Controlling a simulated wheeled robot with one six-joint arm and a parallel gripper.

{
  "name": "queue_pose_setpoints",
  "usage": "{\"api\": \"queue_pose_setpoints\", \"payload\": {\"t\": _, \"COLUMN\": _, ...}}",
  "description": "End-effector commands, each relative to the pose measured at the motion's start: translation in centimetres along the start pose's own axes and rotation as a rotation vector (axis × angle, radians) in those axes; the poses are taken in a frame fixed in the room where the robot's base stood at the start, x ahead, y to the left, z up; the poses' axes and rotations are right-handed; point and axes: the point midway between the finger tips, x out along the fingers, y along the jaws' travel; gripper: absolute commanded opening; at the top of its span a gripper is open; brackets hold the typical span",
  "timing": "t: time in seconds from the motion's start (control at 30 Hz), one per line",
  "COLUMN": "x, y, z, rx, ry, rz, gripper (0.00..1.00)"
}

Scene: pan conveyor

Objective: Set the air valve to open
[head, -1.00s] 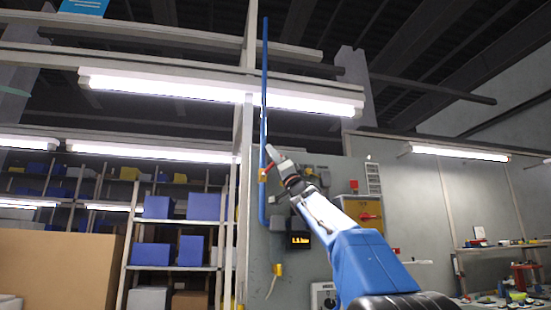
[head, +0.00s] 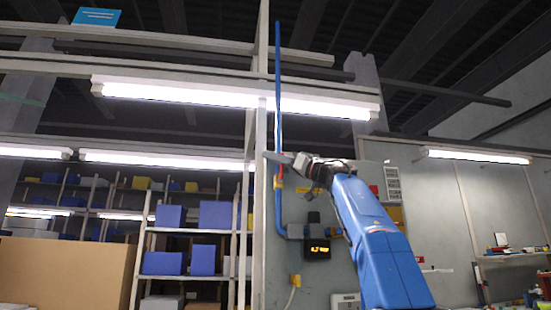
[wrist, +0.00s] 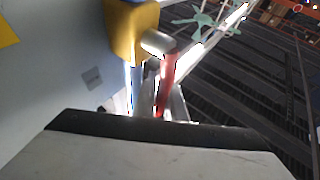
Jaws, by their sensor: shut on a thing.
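The air valve has a yellow body (head: 279,183) on a vertical blue pipe (head: 278,95). In the wrist view the yellow body (wrist: 132,28) is at the top, with a silver stem and a red handle (wrist: 167,77). The handle points down the picture toward my gripper, roughly alongside the blue pipe. In the head view my gripper (head: 284,158) is just above the valve body, level and pointing left across the pipe. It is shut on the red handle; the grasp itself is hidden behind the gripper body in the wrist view.
A black display (head: 317,248) with orange digits, too small to read surely, hangs below the valve on the grey panel (head: 285,265). A yellow connector (head: 295,281) is beneath. Shelves with blue bins (head: 161,262) stand left. A lamp (head: 230,95) crosses above.

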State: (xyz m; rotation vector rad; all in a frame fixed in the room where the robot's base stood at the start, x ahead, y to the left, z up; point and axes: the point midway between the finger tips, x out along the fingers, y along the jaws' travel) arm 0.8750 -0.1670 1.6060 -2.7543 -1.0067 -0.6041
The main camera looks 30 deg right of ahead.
Motion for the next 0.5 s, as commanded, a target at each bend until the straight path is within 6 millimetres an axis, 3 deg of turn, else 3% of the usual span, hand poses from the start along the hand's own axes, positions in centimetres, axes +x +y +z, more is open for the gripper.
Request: {"api": "queue_pose_setpoints", "payload": {"t": 0.5, "x": 0.28, "y": -0.19, "z": 0.34, "rx": -0.024, "ry": -0.041, "rz": -0.012, "gripper": 0.0}}
